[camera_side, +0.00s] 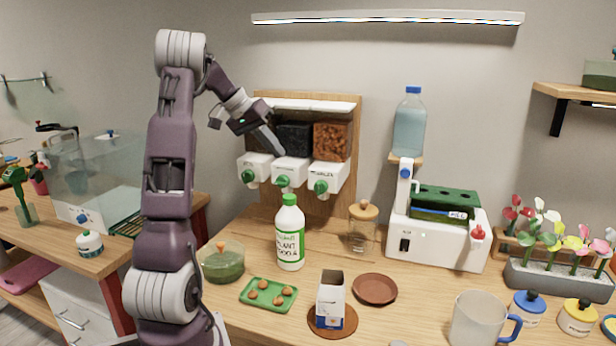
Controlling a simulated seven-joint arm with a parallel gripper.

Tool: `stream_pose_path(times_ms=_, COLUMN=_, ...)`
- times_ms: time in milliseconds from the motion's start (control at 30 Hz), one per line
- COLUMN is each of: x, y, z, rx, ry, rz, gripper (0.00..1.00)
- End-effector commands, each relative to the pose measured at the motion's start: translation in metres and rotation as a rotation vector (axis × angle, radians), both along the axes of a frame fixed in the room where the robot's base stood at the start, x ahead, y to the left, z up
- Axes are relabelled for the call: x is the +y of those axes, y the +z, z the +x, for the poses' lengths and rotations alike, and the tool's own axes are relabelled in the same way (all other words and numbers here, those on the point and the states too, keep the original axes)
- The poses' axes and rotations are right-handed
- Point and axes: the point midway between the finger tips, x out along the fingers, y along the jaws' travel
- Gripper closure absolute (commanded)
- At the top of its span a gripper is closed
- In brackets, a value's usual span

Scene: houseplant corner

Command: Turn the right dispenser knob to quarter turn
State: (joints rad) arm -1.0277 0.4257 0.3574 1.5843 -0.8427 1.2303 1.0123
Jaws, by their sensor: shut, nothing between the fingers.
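The wall dispenser has three white units side by side, each with a green knob on its front. The right dispenser knob (321,187) sits under the hopper of brown pieces (331,140); its exact turn angle is too small to tell. The middle knob (283,183) and left knob (248,177) show to its left. My gripper (280,149) is shut and empty. Its fingertips show in front of the middle unit's dark hopper (295,138), above and left of the right knob and apart from it.
Below the dispenser stand a white plant food bottle (290,236) and a corked glass jar (362,232). A white machine (436,236) with a water bottle (409,125) stands to the right. A green tray (269,294), a carton (330,298) and a brown saucer (375,289) occupy the table front.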

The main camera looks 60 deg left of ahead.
Motion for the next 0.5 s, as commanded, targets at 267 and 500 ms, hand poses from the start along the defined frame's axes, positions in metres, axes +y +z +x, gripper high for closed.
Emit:
stream_pose_path(times_ms=267, x=0.010, y=-0.030, z=0.014, rx=-0.008, ry=0.008, rz=0.001, gripper=1.00)
stream_pose_path(times_ms=500, x=0.006, y=-0.072, z=0.046, rx=-0.006, ry=0.008, rz=0.002, gripper=1.00)
